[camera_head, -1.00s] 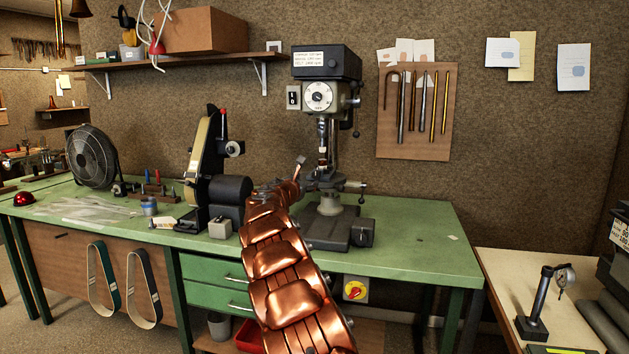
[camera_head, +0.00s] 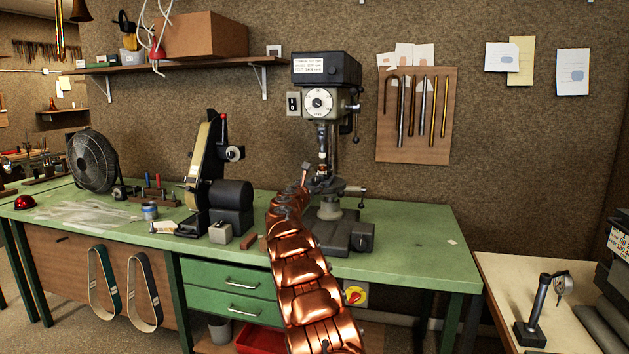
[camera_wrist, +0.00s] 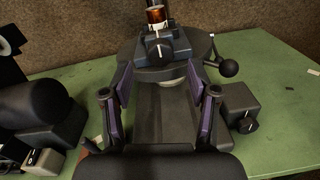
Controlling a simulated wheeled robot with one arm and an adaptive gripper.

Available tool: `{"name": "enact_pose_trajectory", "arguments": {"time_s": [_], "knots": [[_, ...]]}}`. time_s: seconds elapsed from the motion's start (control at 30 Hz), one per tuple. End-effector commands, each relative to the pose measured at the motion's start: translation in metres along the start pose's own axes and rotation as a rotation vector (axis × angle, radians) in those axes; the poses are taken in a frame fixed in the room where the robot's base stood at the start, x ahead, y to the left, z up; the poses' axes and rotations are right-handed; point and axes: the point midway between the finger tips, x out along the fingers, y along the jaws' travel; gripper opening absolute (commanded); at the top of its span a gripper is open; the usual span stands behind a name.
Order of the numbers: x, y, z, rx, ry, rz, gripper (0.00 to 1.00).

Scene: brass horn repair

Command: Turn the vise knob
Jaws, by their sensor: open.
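The vise (camera_wrist: 178,38) is a dark block on the drill press table, with a brass-coloured cylindrical piece above it. Its knob (camera_wrist: 156,51) is dark with a white pointer mark and faces the wrist camera. My gripper (camera_wrist: 157,80) is open, its two purple-lined fingers spread left and right below the knob in the picture. The knob lies beyond the gap between the fingertips, and nothing is held. In the head view the vise (camera_head: 324,181) shows at the end of my copper arm; the knob and fingers cannot be made out there.
The drill press (camera_head: 325,68) stands on the green bench (camera_head: 415,240). A ball-ended lever (camera_wrist: 228,67) sticks out right of the vise. A box with another marked knob (camera_wrist: 246,125) is on the press base. A belt sander (camera_head: 205,165) stands to the left.

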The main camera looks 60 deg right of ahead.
Motion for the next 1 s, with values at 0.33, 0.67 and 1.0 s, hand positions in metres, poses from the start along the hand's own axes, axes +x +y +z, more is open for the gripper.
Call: {"name": "enact_pose_trajectory", "arguments": {"time_s": [0.33,0.67,1.0], "knots": [[0.02,0.001,0.002,0.002,0.001,0.0,0.6],[0.035,0.001,0.002,0.003,0.001,0.0,0.6],[0.041,-0.001,-0.001,-0.001,-0.001,-0.003,0.6]]}}
